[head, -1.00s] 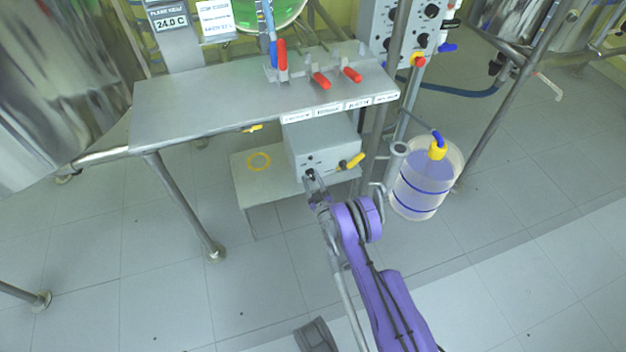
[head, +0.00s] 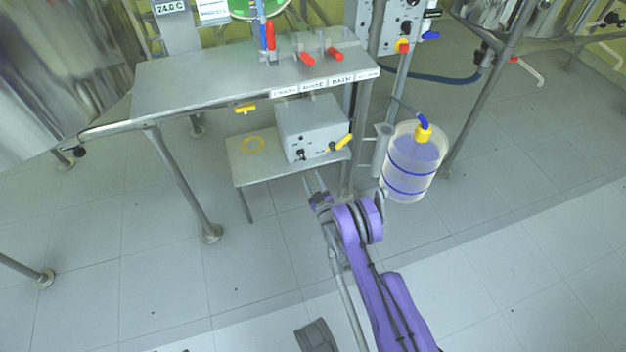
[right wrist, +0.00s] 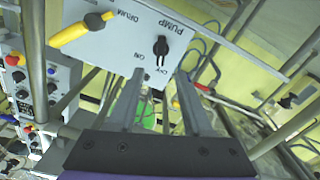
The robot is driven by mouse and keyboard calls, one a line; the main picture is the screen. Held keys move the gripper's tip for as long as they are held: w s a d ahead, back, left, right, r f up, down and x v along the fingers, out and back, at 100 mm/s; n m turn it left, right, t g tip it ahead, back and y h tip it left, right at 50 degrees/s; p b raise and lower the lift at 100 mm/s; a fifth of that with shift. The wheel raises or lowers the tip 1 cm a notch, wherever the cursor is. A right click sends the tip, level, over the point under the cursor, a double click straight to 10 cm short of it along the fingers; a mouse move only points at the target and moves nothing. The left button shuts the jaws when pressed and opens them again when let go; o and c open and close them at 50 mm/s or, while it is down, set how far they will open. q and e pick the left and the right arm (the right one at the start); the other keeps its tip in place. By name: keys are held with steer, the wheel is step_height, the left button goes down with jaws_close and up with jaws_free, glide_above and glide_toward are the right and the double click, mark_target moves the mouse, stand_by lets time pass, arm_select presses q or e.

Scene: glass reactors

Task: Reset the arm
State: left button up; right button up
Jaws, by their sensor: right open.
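My right gripper (head: 314,183) is in the middle of the head view, at the end of my purple arm. It is open and empty, in front of and apart from the grey pump box (head: 308,128). In the right wrist view the two fingers of the gripper (right wrist: 160,95) stand apart below the pump box's panel (right wrist: 205,28). A black knob (right wrist: 160,46) marked PUMP shows between and beyond the fingertips. A yellow handle (right wrist: 82,29) is on the same panel. My left gripper does not show.
The pump box stands on a low shelf (head: 246,172) under a steel table (head: 190,88). Red-handled valves (head: 304,59) sit on the table. A clear container (head: 412,165) with a yellow cap hangs or stands to the right of a steel post. The floor in front is open.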

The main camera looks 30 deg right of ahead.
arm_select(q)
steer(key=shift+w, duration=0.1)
arm_select(e)
steer(key=shift+f, duration=0.1)
stand_by(0.3)
steer(key=a+r+g+y, duration=0.1)
steer(key=a+r+g, duration=0.4)
steer(key=r, duration=1.1)
steer(key=s+a+r+m+g+y, duration=0.1)
steer(key=s+a+r+g, duration=0.1)
steer(key=s+a+r, duration=0.35)
steer(key=s+a+r+g+y, duration=0.1)
steer(key=s+a+r+g, duration=0.3)
steer(key=s, duration=1.3)
steer(key=s+a+f+g+y, duration=0.15)
steer(key=s+a, duration=0.35)
steer(key=s, duration=1.2)
arm_select(q)
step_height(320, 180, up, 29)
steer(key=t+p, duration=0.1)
steer(key=p, duration=2.5)
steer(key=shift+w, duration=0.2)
arm_select(e)
step_height(320, 180, up, 30)
steer(key=shift+w, duration=0.35)
